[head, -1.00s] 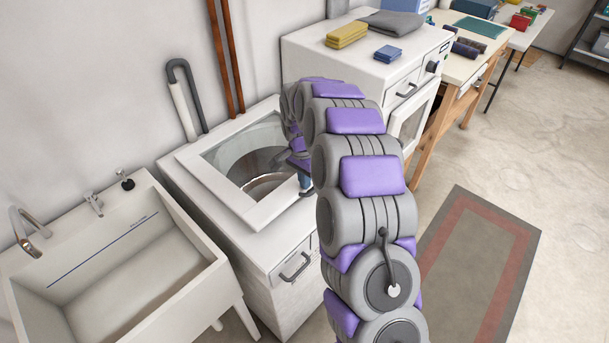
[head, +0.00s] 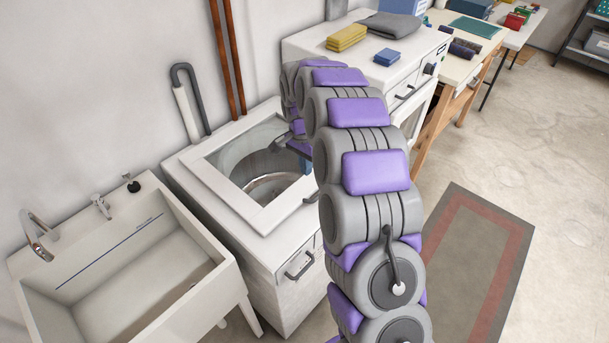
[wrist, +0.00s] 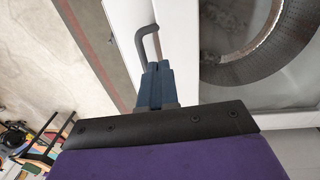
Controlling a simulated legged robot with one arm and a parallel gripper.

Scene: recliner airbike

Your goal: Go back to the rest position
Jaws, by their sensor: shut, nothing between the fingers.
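My arm, grey with purple pads, arches up from the bottom of the head view and bends over at its far end. My gripper (head: 305,166) hangs from that end at the right side of the washer opening, partly hidden by my arm. In the wrist view its blue fingers (wrist: 157,85) are together with nothing between them. The white top-loading washer (head: 262,248) stands below; its round metal drum (head: 262,160) shows in the square opening, and the drum also shows in the wrist view (wrist: 235,65). A grey handle (wrist: 148,42) lies just beyond the fingertips in the wrist view.
A white sink (head: 195,318) stands left of the washer. A workbench (head: 470,60) stands beyond. The floor around the grey-red rug (head: 475,265) is clear.

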